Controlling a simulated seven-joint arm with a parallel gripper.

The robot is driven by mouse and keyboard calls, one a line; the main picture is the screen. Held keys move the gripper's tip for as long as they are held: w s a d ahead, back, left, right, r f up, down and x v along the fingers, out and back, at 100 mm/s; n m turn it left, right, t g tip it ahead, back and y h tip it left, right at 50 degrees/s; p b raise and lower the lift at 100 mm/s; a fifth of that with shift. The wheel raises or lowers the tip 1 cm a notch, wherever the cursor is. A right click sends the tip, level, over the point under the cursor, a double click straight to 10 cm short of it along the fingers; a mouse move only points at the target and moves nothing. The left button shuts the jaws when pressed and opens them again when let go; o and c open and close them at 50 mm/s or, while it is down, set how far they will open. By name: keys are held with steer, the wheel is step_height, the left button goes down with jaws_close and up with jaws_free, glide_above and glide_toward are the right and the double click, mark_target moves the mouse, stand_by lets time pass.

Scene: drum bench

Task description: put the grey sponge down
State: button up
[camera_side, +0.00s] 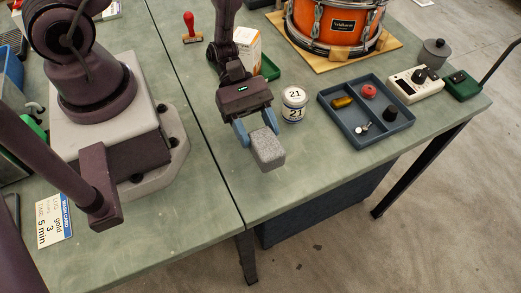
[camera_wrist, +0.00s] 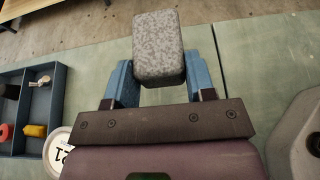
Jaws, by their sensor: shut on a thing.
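The grey sponge (camera_side: 267,150) is a speckled block between the two blue fingers of my gripper (camera_side: 257,133). My gripper is shut on it near the front edge of the green bench. In the wrist view the sponge (camera_wrist: 158,48) sits between the blue fingertips of my gripper (camera_wrist: 160,72), and its outer end reaches past them. I cannot tell for sure whether the sponge's underside touches the bench top.
A white can marked 21 (camera_side: 293,104) stands just right of my gripper. A blue-grey divided tray (camera_side: 366,137) with small parts lies further right. An orange drum (camera_side: 335,22) stands on a board behind. Bare bench top (camera_side: 300,150) lies between sponge and tray.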

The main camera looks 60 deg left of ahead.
mark_target(258, 146)
steer(key=shift+f, duration=2.55)
steer(key=shift+f, duration=0.1)
steer(key=o, duration=0.9)
